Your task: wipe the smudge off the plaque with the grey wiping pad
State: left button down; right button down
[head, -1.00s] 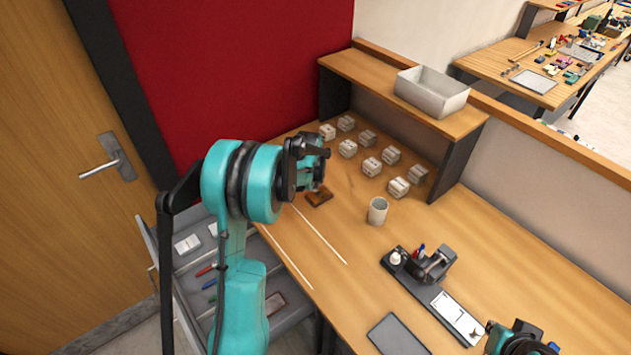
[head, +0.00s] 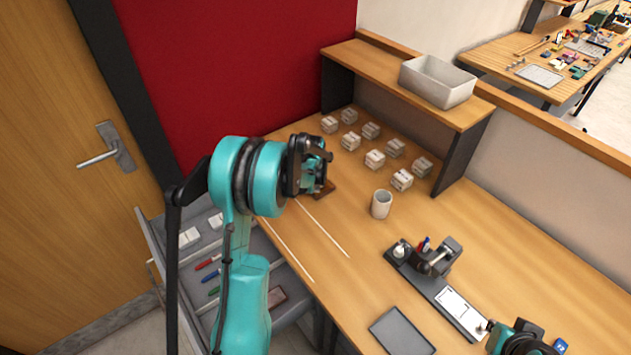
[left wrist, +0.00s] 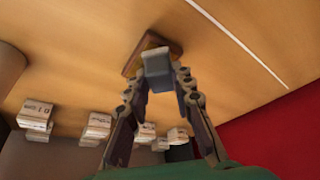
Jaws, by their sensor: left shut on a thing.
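The brown wooden plaque (head: 326,189) lies on the bench in front of the several small blocks. It also shows in the left wrist view (left wrist: 133,62), partly covered by the grey wiping pad (left wrist: 158,68). My left gripper (head: 322,168) is shut on the pad, with a finger on each side of it. The pad is over the plaque; I cannot tell whether they touch. The smudge is not visible. My right gripper (head: 490,328) is at the bottom right by the laser marker's base; its jaws are too small to read.
Several labelled blocks (head: 375,159) stand behind the plaque, and a cup (head: 381,204) is to its right. A clamp stand (head: 437,258) and a dark tray (head: 402,332) are nearer. An open drawer (head: 187,262) is at left, and a shelf holds a grey bin (head: 438,82).

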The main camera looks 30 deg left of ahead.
pick_arm(q)
jog(key=shift+f+b, duration=0.8)
jog(key=shift+f, duration=0.2)
